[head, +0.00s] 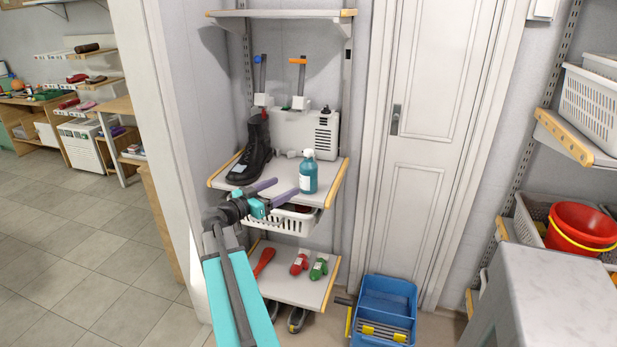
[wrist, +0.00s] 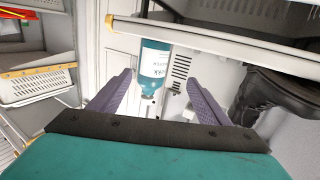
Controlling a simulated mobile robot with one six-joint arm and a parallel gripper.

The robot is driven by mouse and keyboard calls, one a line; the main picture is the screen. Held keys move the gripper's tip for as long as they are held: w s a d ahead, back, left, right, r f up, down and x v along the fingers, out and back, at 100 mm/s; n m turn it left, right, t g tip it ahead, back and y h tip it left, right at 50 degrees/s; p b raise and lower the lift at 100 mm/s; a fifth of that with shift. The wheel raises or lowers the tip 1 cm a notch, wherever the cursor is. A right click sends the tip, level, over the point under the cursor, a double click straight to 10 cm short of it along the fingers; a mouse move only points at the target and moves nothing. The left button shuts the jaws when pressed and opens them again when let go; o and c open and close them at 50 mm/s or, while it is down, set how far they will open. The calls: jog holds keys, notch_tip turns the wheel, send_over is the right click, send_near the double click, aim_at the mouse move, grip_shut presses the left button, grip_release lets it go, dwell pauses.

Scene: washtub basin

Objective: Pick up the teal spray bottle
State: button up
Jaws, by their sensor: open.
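The teal spray bottle (head: 308,174) has a white label and a pale spray head. It stands upright at the front right of the middle shelf (head: 333,172). My gripper (head: 287,187) is open, its two purple fingers pointing toward the bottle from the left and front. In the wrist view, which looks upside down, the bottle (wrist: 155,66) appears between and beyond the fingers (wrist: 160,78). I see no contact between fingers and bottle. The bottle's spray head is not clear in the wrist view.
A white basket (head: 290,222) hangs under the shelf. A blue mop bucket (head: 385,305) stands on the floor. A closed door (head: 430,120) is to the right.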

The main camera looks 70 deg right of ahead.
aim_at(302, 173)
jog(key=shift+s+d+r+m+g, duration=0.2)
jog(key=shift+s+d+r, duration=0.2)
jog(key=shift+r, duration=0.2)
jog(key=shift+s+d+r+m+g, duration=0.2)
jog(key=shift+s+d+r, duration=0.05)
jog(key=shift+s+r, duration=0.3)
jog(key=shift+d, duration=0.1)
jog(key=shift+p+x, duration=1.05)
jog(key=shift+x, duration=3.15)
jog(key=shift+s+d+r+p, duration=0.15)
jog(key=shift+s+d+p, duration=0.05)
jog(key=shift+d+p, duration=0.2)
jog(key=shift+p+x, duration=0.85)
jog(key=shift+x, duration=1.3)
